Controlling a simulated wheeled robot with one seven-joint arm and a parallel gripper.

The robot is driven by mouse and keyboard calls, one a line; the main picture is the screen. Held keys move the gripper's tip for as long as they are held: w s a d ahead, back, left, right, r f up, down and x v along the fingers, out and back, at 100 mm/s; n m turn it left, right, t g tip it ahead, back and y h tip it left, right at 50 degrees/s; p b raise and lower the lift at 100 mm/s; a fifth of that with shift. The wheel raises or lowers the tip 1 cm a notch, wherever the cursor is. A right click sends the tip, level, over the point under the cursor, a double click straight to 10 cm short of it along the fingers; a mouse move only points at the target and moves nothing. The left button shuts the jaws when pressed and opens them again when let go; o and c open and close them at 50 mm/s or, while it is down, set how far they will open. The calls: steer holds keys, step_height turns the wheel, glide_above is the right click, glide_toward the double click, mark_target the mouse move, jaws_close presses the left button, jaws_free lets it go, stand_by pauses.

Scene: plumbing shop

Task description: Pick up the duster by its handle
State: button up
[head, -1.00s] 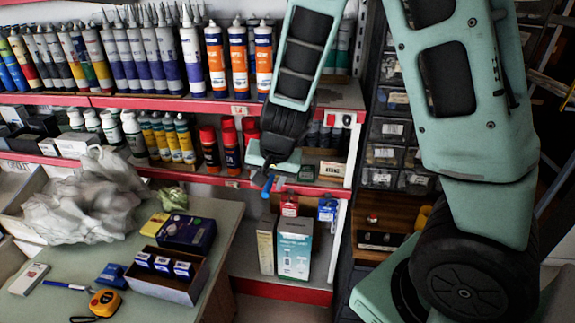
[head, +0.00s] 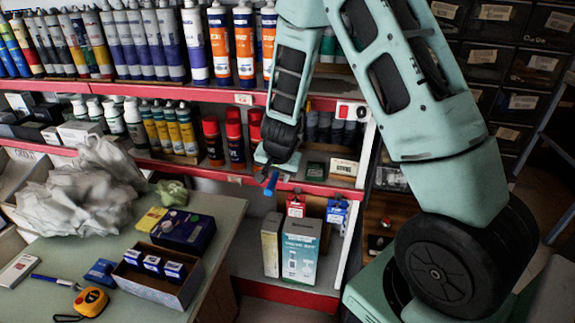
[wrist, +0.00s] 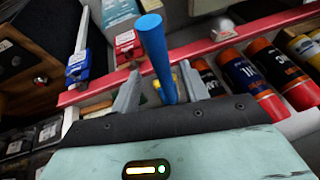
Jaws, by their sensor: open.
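A blue rod, which looks like the duster's handle (wrist: 158,60), stands up between my gripper's fingers in the wrist view. In the head view its blue end (head: 271,184) shows just below my gripper (head: 268,168), at the front of the red-edged shelf. The rest of the duster is hidden. In the wrist view my gripper (wrist: 160,90) is open, with one grey finger on each side of the rod. I cannot tell whether either finger touches it.
The red-edged shelf (head: 225,178) holds spray cans (head: 235,143) and bottles close to my gripper. Hanging red (head: 296,205) and blue (head: 337,211) packets and boxes (head: 300,248) are below. A counter (head: 215,215) with a plastic bag (head: 80,195) is at left.

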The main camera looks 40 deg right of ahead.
steer(key=x, duration=0.5)
steer(key=shift+a, duration=0.2)
jaws_close()
